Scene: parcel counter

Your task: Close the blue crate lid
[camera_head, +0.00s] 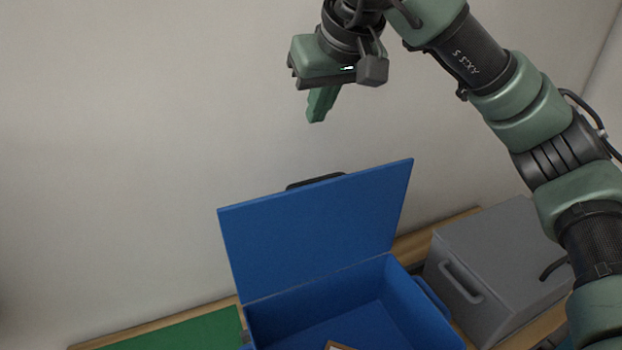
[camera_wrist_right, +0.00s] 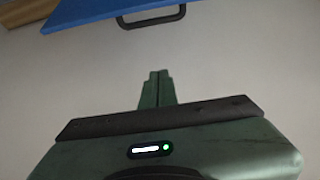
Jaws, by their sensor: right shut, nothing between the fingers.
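The blue crate (camera_head: 425,318) stands on the counter with its blue lid (camera_head: 315,230) raised, tilted back toward the wall. A dark handle (camera_head: 316,181) sticks out behind the lid's upper edge. My right gripper (camera_head: 317,118) is above the lid and apart from it, fingers pointing down, shut and empty. In the right wrist view the shut fingers (camera_wrist_right: 157,75) show against the wall, with the lid's edge (camera_wrist_right: 110,12) and dark handle (camera_wrist_right: 152,18) at the top. My left gripper is not in view.
A grey box (camera_head: 500,262) with a handle stands right of the crate. A green mat (camera_head: 190,332) lies on the wooden counter to the left. A small brown-edged item (camera_head: 338,346) lies inside the crate, mostly cut off. The wall is close behind.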

